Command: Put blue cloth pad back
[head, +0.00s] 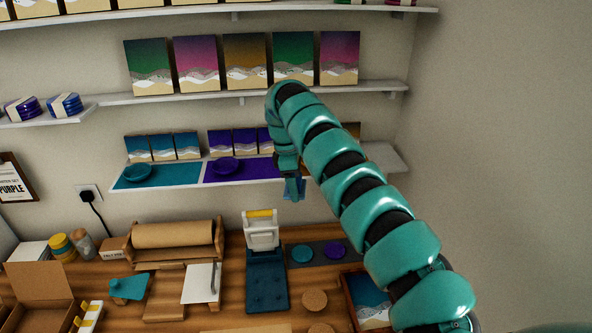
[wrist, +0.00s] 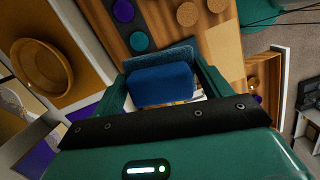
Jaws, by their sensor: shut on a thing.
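My gripper (head: 292,192) hangs in front of the right part of the lower shelf in the head view, above the bench. In the wrist view my gripper (wrist: 160,70) is shut on the blue cloth pad (wrist: 163,86), which sits between the two teal fingers. The pad is a soft, thick blue block with a lighter blue far edge. In the head view the pad is small and mostly hidden by the fingers. The bench lies below the pad, with clear space between them.
The lower shelf holds a teal mat (head: 180,177) and a purple mat (head: 243,170) with bowls and small pictures. A yellow bowl (wrist: 41,68) is close on the left in the wrist view. The wooden bench (head: 215,240) below is crowded, with a white-handled blue stand (head: 266,280) and cork discs (head: 314,299).

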